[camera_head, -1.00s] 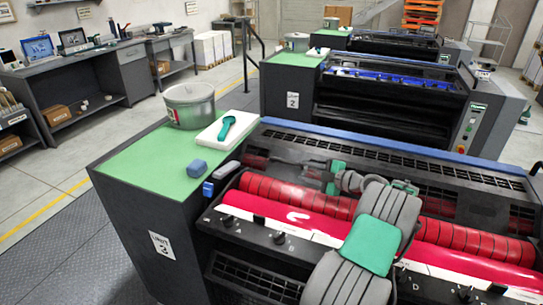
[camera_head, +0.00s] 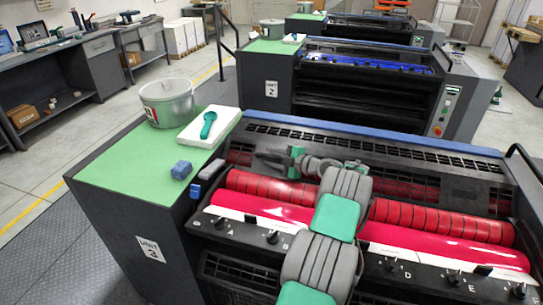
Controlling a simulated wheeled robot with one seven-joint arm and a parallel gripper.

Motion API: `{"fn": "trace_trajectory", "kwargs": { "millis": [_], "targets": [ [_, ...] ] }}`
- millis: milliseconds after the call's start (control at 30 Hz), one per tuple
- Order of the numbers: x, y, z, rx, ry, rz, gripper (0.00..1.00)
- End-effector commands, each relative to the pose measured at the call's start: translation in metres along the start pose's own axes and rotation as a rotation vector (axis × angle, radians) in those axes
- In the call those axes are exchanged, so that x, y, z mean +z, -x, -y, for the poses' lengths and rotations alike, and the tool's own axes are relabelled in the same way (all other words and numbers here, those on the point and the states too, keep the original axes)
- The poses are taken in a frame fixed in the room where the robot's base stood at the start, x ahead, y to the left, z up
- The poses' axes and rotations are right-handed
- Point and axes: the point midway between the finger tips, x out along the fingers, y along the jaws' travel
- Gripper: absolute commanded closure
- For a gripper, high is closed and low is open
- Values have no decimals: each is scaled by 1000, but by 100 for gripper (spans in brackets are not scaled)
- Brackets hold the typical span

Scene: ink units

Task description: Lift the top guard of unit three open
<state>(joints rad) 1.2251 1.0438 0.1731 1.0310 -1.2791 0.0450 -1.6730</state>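Unit three (camera_head: 150,249) is the near dark press, with its label on the left end. Its red rollers (camera_head: 455,225) and red ink trough show uncovered. A dark slotted top panel (camera_head: 420,163) with a blue back edge runs behind the rollers; I cannot tell for certain whether this is the top guard. My gripper (camera_head: 262,158) is over the back of the rollers, in front of the slotted panel, pointing left. Its fingers are small and dark against the dark panel, so its opening and any contact are unclear. My grey and green arm hides the middle of the rollers.
A dark curved bar (camera_head: 525,165) rises at the right end. Unit two (camera_head: 271,88) stands close behind.

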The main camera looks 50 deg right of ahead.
Motion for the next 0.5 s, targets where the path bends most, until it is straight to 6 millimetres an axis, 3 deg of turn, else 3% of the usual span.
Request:
{"fn": "trace_trajectory", "kwargs": {
  "millis": [100, 500],
  "targets": [
    [1, 1, 0, 1, 0, 1, 64],
    [1, 2, 0, 1, -1, 1, 97]
  ]
}}
